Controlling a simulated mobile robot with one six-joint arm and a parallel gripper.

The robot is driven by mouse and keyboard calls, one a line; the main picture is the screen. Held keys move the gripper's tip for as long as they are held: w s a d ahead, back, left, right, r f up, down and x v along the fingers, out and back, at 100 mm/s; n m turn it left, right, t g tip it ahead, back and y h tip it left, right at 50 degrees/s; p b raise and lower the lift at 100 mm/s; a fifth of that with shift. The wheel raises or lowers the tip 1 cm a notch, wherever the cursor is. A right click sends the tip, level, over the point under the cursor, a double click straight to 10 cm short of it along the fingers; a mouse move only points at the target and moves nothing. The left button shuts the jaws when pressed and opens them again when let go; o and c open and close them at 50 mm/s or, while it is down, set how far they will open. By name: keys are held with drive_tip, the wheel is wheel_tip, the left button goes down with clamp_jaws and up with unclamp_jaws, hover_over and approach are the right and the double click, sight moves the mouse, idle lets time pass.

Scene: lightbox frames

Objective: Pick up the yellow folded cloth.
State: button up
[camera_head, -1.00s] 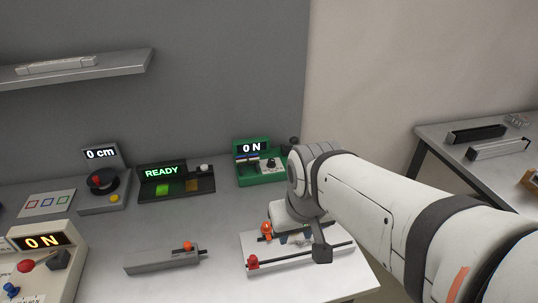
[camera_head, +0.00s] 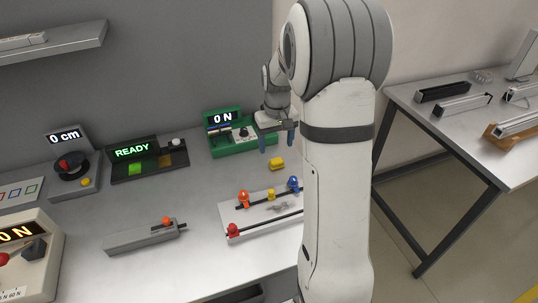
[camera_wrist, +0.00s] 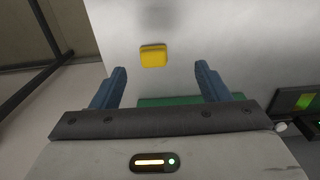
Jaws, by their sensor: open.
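The yellow folded cloth (camera_head: 277,163) is a small yellow block-like bundle lying on the grey table, in front of the green device, in the head view. In the wrist view the cloth (camera_wrist: 153,56) lies on the pale table top, ahead of the fingers and roughly centred between them. My gripper (camera_head: 277,146) has blue fingers pointing down above the table, near the cloth and apart from it. In the wrist view my gripper (camera_wrist: 162,82) is open, with nothing between its fingers.
The green device (camera_head: 240,133) reading "0 N" stands close behind the cloth. A white board (camera_head: 262,216) with coloured knobs lies in front of it. A black box (camera_head: 147,158) reading "READY" is to the left. A second table (camera_head: 467,127) stands at right.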

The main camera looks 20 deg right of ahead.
sight(278, 162)
drive_tip(key=shift+w+d+f, duration=0.5)
drive_tip(key=shift+w+f, duration=0.15)
drive_tip(key=shift+f, duration=0.2)
wheel_tip(278, 162, down, 8)
drive_tip(key=shift+d+r+p, duration=0.15)
drive_tip(key=shift+p, duration=0.45)
drive_tip(key=shift+c, duration=0.2)
drive_tip(key=c, duration=1)
